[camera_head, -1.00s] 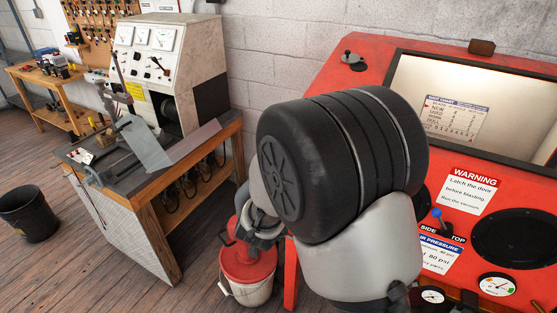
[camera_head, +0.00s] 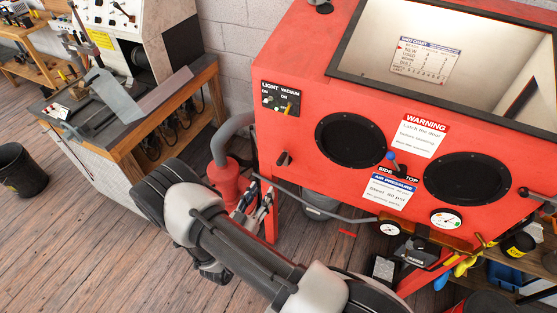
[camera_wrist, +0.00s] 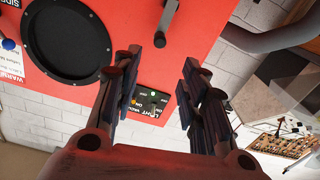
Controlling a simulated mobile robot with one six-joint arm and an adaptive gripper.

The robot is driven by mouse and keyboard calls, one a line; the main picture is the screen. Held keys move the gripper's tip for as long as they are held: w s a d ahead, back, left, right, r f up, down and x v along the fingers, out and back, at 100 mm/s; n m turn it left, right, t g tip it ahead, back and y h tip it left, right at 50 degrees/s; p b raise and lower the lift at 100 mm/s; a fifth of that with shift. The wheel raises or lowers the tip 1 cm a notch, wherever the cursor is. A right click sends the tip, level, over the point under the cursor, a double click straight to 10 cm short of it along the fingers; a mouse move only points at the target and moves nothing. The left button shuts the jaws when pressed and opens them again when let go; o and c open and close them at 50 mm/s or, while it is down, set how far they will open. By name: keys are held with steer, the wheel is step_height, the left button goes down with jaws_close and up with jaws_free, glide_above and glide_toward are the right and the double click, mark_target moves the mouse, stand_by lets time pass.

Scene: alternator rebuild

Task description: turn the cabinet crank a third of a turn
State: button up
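A blue-knobbed lever (camera_head: 393,160) and two round black ports (camera_head: 350,140) are on the cabinet front. A grey hose (camera_head: 232,128) and red canister (camera_head: 228,180) stand at its left. A wooden bench (camera_head: 165,120) is farther left. Floor between bench and bin (camera_head: 20,172) is clear.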

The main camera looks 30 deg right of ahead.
mark_target(278, 165)
steer(key=x, duration=1.5)
steer(key=shift+w+d+f, duration=0.1)
steer(key=shift+w+d, duration=0.05)
steer(key=shift+d, duration=0.1)
jaws_close()
